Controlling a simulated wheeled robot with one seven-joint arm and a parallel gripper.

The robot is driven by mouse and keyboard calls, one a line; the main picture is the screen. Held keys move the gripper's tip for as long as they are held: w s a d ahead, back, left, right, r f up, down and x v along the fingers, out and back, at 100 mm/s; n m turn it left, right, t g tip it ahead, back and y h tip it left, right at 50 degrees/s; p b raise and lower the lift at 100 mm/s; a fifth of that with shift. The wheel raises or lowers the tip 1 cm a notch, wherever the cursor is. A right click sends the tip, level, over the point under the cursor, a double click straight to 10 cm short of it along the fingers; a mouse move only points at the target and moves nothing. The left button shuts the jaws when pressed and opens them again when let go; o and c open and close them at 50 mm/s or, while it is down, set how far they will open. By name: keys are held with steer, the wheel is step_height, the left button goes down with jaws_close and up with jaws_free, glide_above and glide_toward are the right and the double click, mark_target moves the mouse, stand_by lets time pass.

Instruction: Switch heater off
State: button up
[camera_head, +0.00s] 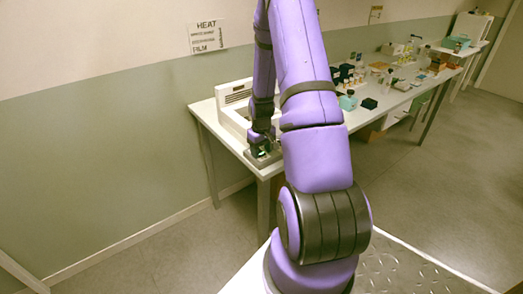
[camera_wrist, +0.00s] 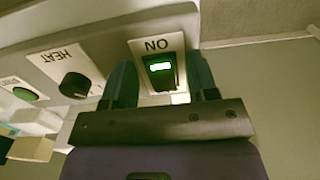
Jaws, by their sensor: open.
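The heater (camera_head: 236,116) is a pale boxy unit on the near end of the white table, partly hidden behind my purple arm. In the wrist view its sloped front panel (camera_wrist: 108,66) shows a dark switch (camera_wrist: 161,75) with a lit green bar, on a white plate marked ON. A black knob (camera_wrist: 75,85) on a plate marked HEAT sits to the left of the switch. My gripper (camera_wrist: 162,82) is open, its two dark fingers on either side of the switch. I cannot tell whether they touch the panel. My gripper shows small beside the heater in the head view (camera_head: 263,147).
A green round button (camera_wrist: 25,94) is at the panel's left. The white table (camera_head: 222,128) runs to the back right, with several bottles and small boxes farther along. A wall sign (camera_head: 207,36) reads HEAT and FILM. The floor (camera_head: 150,262) at left is clear.

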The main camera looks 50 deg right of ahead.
steer(key=c, duration=0.9)
steer(key=shift+w, duration=0.1)
steer(key=shift+w+d+r+g+y, duration=0.1)
steer(key=shift+w+g+y, duration=0.1)
steer(key=shift+g, duration=0.6)
steer(key=shift+w+r+g+y, duration=0.1)
steer(key=shift+g+y, duration=0.1)
steer(key=shift+g, duration=0.6)
steer(key=o, duration=0.9)
steer(key=v, duration=1)
steer(key=shift+r, duration=0.35)
